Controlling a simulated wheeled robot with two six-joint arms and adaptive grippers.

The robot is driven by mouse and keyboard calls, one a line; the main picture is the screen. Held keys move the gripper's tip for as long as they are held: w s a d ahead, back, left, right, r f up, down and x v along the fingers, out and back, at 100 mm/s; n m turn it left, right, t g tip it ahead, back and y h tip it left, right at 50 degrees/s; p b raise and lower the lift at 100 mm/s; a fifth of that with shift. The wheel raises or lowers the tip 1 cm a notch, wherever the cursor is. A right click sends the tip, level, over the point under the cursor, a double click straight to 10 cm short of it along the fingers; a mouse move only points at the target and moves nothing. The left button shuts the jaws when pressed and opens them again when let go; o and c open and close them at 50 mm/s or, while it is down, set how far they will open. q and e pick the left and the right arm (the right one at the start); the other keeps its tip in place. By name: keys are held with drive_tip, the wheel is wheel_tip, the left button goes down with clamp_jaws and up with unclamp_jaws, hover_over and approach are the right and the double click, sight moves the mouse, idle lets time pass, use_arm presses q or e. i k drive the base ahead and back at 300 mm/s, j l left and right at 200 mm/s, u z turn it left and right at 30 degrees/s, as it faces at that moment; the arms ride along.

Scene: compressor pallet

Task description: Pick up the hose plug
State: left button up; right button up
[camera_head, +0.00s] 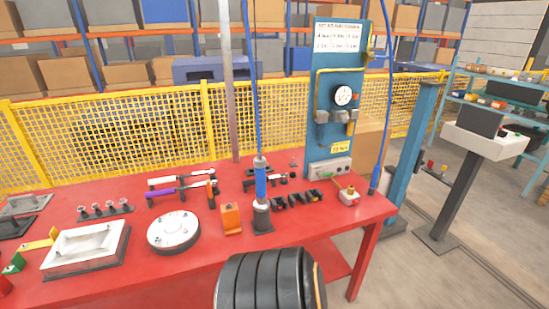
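A blue hose (382,120) hangs down at the right end of the red table. Its dark lower end (374,190), which looks like the hose plug, is at the table's right edge. Whether it touches the table I cannot tell. A small block with a brass and red fitting (349,197) stands on the table just left of it. Neither of my grippers is in view.
The red table (200,262) holds a white tray (85,246), a round white-topped disc (173,231), an orange block (231,218) and several tools. A blue hanging tool (261,182) and a blue gauge panel (337,135) stand near the hose. Yellow mesh fencing (110,145) is behind.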

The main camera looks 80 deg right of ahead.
sight(376, 173)
drive_tip(key=z, duration=3.65)
